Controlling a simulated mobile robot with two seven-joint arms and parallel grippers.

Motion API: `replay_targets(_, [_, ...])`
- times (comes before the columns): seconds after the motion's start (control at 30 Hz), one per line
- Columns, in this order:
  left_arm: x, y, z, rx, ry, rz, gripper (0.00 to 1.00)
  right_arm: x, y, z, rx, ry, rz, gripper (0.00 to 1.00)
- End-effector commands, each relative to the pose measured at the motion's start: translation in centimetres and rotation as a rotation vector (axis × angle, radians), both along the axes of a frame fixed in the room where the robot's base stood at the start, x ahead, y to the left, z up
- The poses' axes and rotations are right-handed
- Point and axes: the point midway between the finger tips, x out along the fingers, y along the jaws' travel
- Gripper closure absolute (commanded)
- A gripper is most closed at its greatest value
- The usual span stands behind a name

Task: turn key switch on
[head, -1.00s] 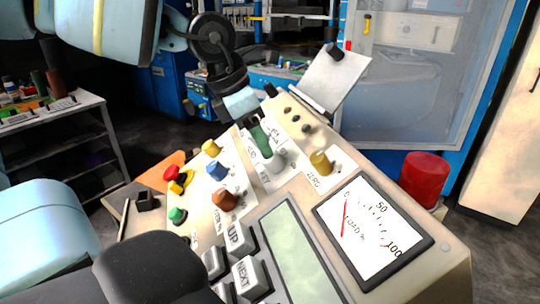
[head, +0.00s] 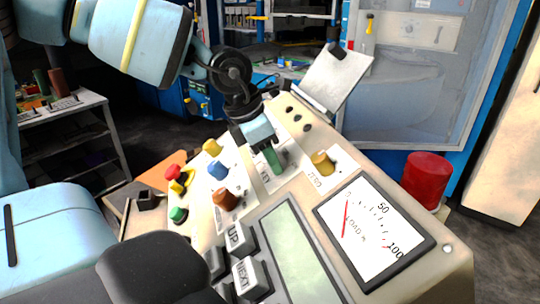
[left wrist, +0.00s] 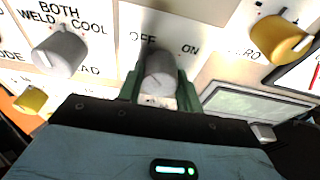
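The key switch (left wrist: 160,72) is a grey knob between the labels OFF and ON on the beige panel, seen in the left wrist view. My left gripper (left wrist: 160,88) has its two green fingers on either side of this knob, with the fingers apart. Firm contact on both sides does not show clearly. In the head view my left gripper (head: 272,158) points down at the panel, and its fingers and wrist hide most of the switch. My right gripper is not in view.
A dial gauge (head: 374,228), a screen (head: 290,245) and a red cylinder (head: 427,180) lie to the right and front. Another grey knob (left wrist: 59,53) stands left of the switch.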

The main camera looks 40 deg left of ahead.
Motion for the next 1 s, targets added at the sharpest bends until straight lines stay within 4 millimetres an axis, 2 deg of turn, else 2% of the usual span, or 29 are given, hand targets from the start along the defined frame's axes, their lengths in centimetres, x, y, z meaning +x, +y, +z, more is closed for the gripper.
replay_targets(0.03, [0.0, 0.0, 0.0, 0.0, 0.0, 0.0, 0.81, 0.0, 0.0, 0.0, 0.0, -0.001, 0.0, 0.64])
replay_targets(0.1, [0.0, 0.0, 0.0, 0.0, 0.0, 0.0, 0.88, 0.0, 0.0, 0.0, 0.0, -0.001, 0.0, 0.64])
replay_targets(0.47, [0.1, 0.0, -0.2, 0.034, -0.018, -0.057, 0.88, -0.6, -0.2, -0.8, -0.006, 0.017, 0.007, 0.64])
replay_targets(1.0, [0.1, 0.0, -0.4, 0.26, -0.142, -0.426, 0.88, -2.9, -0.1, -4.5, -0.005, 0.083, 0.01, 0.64])
